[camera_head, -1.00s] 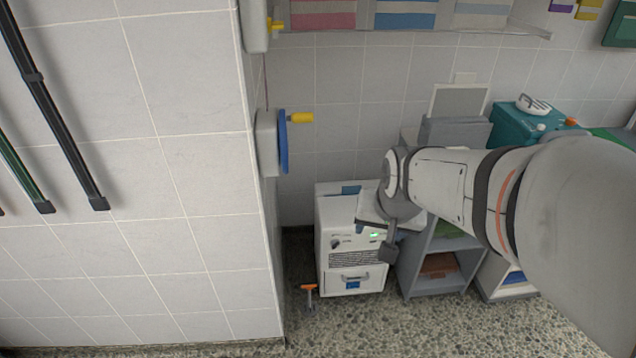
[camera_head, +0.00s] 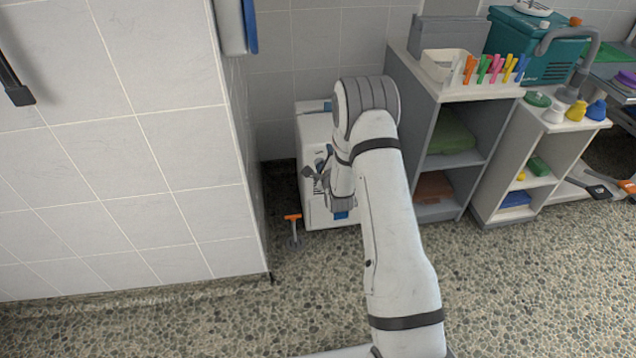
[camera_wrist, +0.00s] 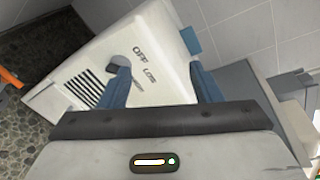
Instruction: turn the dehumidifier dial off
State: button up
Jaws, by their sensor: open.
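The dehumidifier is a white box (camera_head: 314,128) on the floor in the corner by the tiled wall, partly hidden by my arm in the head view. In the wrist view, its white face (camera_wrist: 165,35) shows tilted, with printed OFF and LOW labels and a dark vent grille. A dark round part, apparently the dial (camera_wrist: 113,68), lies near the labels, partly hidden behind my left finger. My gripper (camera_wrist: 163,84) is open and empty, with its two blue fingers in front of the face. In the head view, my gripper (camera_head: 316,174) is close to the front; contact cannot be told.
An orange-handled tool (camera_head: 293,220) stands on the floor left of the dehumidifier. A grey shelf unit (camera_head: 437,205) with folded cloths stands close on the right. The tiled wall (camera_head: 170,150) closes the left side. The pebbled floor in front is clear.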

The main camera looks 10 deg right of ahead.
notch_tip(320, 180, down, 10)
jog(key=s+f+m+t+b, duration=0.1)
jog(key=m+t+b, duration=0.1)
jog(key=m+b, duration=0.15)
jog(key=w+b, duration=0.1)
jog(key=w, duration=0.6)
jog(key=shift+w+r, duration=0.15)
jog(key=shift+c, duration=0.6)
